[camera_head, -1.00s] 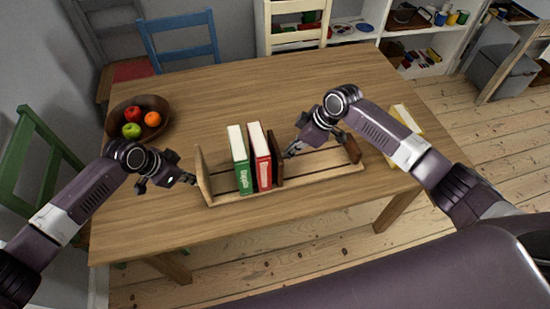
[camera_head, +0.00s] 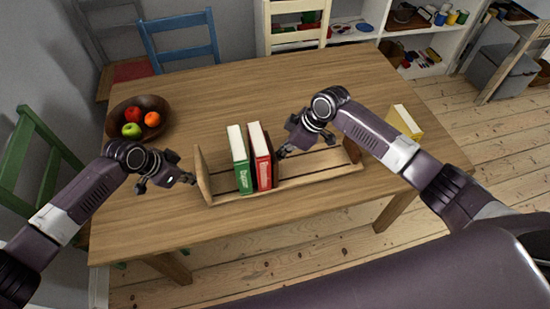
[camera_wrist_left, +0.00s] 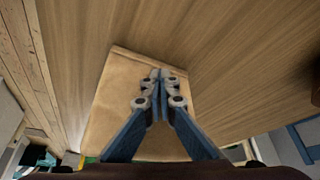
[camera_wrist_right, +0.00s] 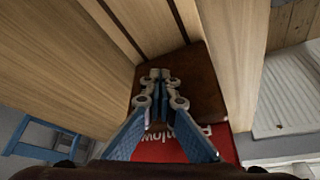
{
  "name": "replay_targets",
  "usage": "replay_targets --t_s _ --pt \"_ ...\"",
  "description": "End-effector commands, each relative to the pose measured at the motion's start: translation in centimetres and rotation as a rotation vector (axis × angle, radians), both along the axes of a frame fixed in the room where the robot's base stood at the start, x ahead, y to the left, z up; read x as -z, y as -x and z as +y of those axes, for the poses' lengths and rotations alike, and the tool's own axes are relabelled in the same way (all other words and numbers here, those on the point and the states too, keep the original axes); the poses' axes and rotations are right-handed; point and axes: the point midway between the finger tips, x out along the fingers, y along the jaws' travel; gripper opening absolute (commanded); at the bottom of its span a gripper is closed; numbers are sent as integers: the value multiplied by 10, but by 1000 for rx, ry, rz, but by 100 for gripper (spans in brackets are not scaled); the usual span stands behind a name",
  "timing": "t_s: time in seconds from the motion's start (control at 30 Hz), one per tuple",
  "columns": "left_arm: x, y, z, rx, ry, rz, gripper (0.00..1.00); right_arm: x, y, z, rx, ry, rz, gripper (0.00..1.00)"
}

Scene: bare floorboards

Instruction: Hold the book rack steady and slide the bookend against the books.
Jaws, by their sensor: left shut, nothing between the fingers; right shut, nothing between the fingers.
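The wooden book rack (camera_head: 310,181) stands on the table. A green book (camera_head: 241,162) and a red book (camera_head: 260,158) stand upright near its left end. The dark brown bookend (camera_head: 273,158) is mostly hidden beside the red book; its broad face fills the middle of the right wrist view (camera_wrist_right: 205,85). My right gripper (camera_head: 281,154) is shut and empty, its tips at the bookend's right side. My left gripper (camera_head: 191,180) is shut and empty at the outer face of the rack's left end board (camera_wrist_left: 105,100). Exact contact is hard to tell for both.
A bowl (camera_head: 164,103) with fruit stands at the back left of the table. A yellow book or block (camera_head: 404,121) lies right of the rack. The table (camera_head: 240,90) behind the rack is clear. Chairs stand around the left and back.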

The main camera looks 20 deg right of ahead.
Motion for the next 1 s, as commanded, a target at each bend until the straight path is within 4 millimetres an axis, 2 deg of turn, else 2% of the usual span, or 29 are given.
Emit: replay_targets --t_s 0.03,0.6,1.0 --pt "-2 0 -3 3 7 -3 0 -1 0 6 -4 -8 -2 0" --pt "-2 0 -4 3 8 -2 0 -2 0 24 -4 -11 -4 0" --pt "-2 0 -4 3 8 -2 0 -3 0 29 -4 -12 -4 0"
